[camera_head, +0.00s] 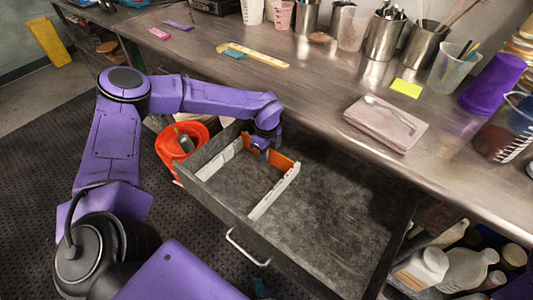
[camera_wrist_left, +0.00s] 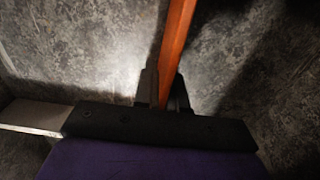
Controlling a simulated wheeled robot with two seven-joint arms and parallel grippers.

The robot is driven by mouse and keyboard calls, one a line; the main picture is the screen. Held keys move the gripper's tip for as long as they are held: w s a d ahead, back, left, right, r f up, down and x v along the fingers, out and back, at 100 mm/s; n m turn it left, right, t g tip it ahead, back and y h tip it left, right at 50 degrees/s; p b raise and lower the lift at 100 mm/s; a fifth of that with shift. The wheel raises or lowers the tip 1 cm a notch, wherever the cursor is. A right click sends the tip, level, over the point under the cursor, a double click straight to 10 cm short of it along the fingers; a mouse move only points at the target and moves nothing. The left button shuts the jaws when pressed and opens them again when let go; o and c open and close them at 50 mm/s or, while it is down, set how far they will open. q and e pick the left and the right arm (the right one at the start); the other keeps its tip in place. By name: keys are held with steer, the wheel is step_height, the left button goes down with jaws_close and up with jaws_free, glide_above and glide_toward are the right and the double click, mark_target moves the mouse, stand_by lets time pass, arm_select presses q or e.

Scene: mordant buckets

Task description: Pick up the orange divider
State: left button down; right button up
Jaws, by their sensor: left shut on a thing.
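The orange divider (camera_head: 282,161) is in the open drawer (camera_head: 340,215), between two pale dividers. In the left wrist view the orange divider (camera_wrist_left: 177,45) is a narrow strip running up from between my fingers. My left gripper (camera_head: 262,147) reaches down into the drawer from the left and is shut on the orange divider; its two dark fingers (camera_wrist_left: 163,95) sit on either side of the strip. One pale divider (camera_head: 274,192) stands to the right and another (camera_head: 219,158) to the left. I cannot tell whether the orange divider touches the drawer floor. My right gripper is not in view.
The metal counter (camera_head: 310,75) runs above and behind the drawer. An orange-red bucket (camera_head: 172,150) stands left of the drawer. The right part of the drawer is empty.

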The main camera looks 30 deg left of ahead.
arm_select(q)
step_height(320, 180, up, 25)
steer(key=p, duration=0.3)
steer(key=shift+p, duration=0.3)
stand_by(0.9)
